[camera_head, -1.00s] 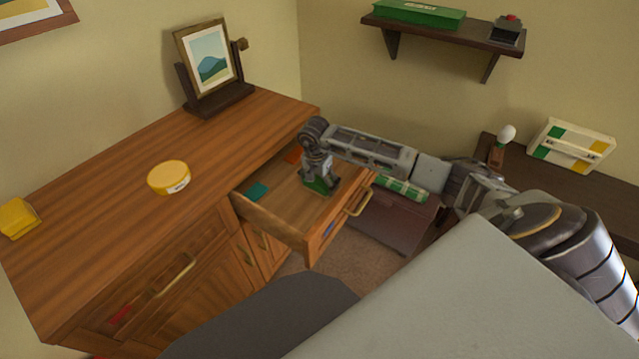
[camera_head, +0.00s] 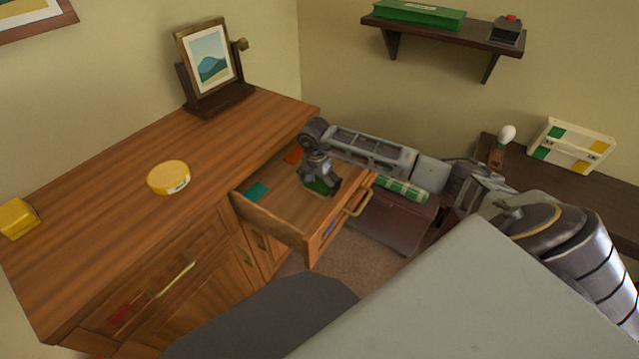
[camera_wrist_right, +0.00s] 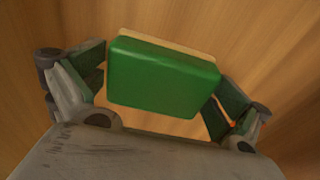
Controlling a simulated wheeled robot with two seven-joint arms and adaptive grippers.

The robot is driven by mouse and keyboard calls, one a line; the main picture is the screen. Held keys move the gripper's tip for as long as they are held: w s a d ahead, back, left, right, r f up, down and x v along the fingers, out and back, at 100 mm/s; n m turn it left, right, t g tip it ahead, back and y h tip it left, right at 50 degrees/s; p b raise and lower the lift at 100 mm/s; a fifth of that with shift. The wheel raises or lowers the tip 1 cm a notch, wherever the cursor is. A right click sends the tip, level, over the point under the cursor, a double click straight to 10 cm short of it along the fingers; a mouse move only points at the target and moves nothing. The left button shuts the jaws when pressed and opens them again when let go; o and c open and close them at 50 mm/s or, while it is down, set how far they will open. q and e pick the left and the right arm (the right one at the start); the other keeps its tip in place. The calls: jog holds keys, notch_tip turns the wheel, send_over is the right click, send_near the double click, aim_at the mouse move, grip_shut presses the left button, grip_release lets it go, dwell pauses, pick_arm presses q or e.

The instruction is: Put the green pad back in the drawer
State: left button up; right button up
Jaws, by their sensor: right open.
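The green pad (camera_wrist_right: 163,76) sits between the open fingers of my right gripper (camera_wrist_right: 158,95) in the right wrist view. Gaps show on both sides of it, so the fingers look apart from it. In the head view my right gripper (camera_head: 321,187) reaches down into the open drawer (camera_head: 276,218), and the green pad (camera_head: 318,187) shows low beneath it, partly hidden by the fingers. The pad appears to be at the drawer's wooden floor. My left gripper is out of view.
A teal piece (camera_head: 256,192) and an orange piece (camera_head: 293,156) lie in the drawer. A yellow round tin (camera_head: 169,177), a yellow block (camera_head: 17,218) and a framed picture (camera_head: 208,57) stand on the dresser top (camera_head: 110,205). The drawer's front and side walls surround the gripper.

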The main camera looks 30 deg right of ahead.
aim_at(317, 183)
jog(key=shift+r, duration=0.1)
jog(key=r, duration=0.3)
jog(key=r+p, duration=0.1)
jog(key=r, duration=0.3)
jog(key=a+r+p, duration=0.1)
jog(key=r, duration=0.2)
jog(key=shift+s+r, duration=0.2)
jog(key=shift+r, duration=0.05)
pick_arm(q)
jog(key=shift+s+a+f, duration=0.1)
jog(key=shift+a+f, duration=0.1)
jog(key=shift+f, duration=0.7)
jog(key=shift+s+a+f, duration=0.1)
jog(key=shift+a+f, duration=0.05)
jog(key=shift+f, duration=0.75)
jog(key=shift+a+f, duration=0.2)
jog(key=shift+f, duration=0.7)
pick_arm(e)
jog(key=shift+a+r, duration=0.15)
jog(key=shift+r, duration=0.55)
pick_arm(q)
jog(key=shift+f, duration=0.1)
